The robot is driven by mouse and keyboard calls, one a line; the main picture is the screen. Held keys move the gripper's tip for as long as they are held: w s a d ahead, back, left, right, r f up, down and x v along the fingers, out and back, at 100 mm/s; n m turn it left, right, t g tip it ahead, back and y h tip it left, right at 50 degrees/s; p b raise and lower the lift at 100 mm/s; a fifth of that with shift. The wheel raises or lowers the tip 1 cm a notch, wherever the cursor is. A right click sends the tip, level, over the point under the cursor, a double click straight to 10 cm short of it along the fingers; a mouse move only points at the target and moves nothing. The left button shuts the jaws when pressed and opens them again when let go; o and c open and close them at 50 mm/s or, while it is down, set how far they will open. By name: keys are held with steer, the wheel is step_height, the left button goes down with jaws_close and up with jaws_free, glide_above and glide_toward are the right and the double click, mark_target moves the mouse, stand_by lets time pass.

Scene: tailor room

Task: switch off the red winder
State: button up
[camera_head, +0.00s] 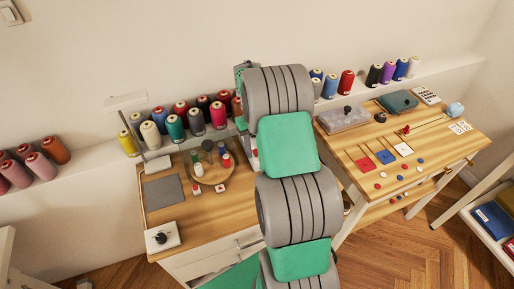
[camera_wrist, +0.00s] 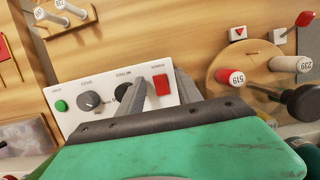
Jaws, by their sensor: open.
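In the wrist view, a white control panel (camera_wrist: 115,92) carries a red rectangular switch (camera_wrist: 161,84) at its right end. A green round button (camera_wrist: 61,105) and two dark knobs (camera_wrist: 90,100) sit left of it. Small labels above them are hard to read. My gripper (camera_wrist: 160,80) is open, its two grey fingers on either side of the red switch in the picture. I cannot tell whether they touch the panel, and nothing is seen held. The right knob is partly covered by the left finger. My arm hides the panel and gripper in the head view.
A round wooden board (camera_wrist: 222,97) with spools, one red-ended (camera_wrist: 236,77), lies right of the panel. White pegs (camera_wrist: 45,15) show at upper left. In the head view, thread cones (camera_head: 175,127) line the wall shelf, and a second table (camera_head: 440,140) stands right.

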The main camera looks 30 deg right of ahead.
steer(key=v, duration=0.7)
steer(key=shift+r+b, duration=0.35)
steer(key=shift+b, duration=0.1)
steer(key=shift+w, duration=0.1)
steer(key=s+a+r+n+t+h, duration=0.1)
steer(key=s+a+r+t, duration=0.3)
steer(key=a+r, duration=0.45)
steer(key=s+a+n+t, duration=0.1)
steer(key=s+a+t, duration=0.1)
steer(key=s+a, duration=0.9)
steer(key=shift+s+f+t, duration=0.4)
steer(key=shift+s+f, duration=0.05)
